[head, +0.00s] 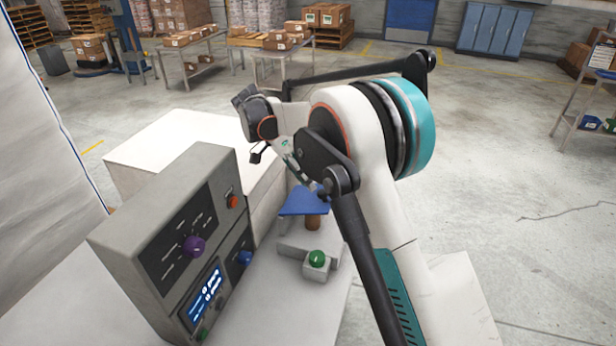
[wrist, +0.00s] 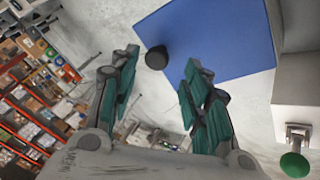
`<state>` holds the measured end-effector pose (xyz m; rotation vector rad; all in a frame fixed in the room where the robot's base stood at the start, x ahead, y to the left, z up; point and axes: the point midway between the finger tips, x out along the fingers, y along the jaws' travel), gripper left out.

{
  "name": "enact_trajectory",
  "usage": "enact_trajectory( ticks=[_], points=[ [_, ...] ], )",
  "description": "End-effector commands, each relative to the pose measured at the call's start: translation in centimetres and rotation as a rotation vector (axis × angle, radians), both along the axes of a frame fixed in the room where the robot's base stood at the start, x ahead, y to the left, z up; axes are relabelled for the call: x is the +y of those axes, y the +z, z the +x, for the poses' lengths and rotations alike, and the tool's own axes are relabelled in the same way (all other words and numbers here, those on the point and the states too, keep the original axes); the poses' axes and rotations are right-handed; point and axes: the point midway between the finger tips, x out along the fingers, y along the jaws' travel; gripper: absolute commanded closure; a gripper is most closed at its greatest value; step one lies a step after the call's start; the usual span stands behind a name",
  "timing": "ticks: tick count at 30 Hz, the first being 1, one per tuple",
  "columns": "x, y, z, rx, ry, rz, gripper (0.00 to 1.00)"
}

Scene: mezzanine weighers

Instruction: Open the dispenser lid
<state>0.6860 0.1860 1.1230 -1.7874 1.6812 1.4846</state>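No part is labelled as a dispenser lid. A flat blue panel (head: 305,202) sits behind the grey control box, and it fills the upper middle of the wrist view (wrist: 225,40). A short black knob (wrist: 157,57) shows at its lower left edge. My gripper (wrist: 160,64) is open, its two teal-padded fingers apart with the knob lying between and beyond the tips in the picture. I cannot tell whether they touch it. In the head view my gripper (head: 303,172) is above the panel, partly hidden by my own arm. A brown cylinder (head: 313,223) shows under the panel.
The grey control box (head: 165,245) with purple, blue and red-orange knobs and a lit display stands at left. A green button (head: 317,258) on a small grey box stands before the panel. White cabinets (head: 185,150) are behind. Tables with cartons (head: 200,45) stand far back; right floor is mostly clear.

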Motion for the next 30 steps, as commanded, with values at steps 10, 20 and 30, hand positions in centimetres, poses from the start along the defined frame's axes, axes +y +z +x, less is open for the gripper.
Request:
enact_trajectory(
  ticks=[10,20,30],
  points=[
    [0.0,0.3,0.0,0.001,-0.001,0.0,0.54],
    [0.0,5.6,0.0,0.001,-0.001,0.0,0.54],
    [0.0,9.7,0.0,0.001,0.0,0.0,0.54]
  ],
)
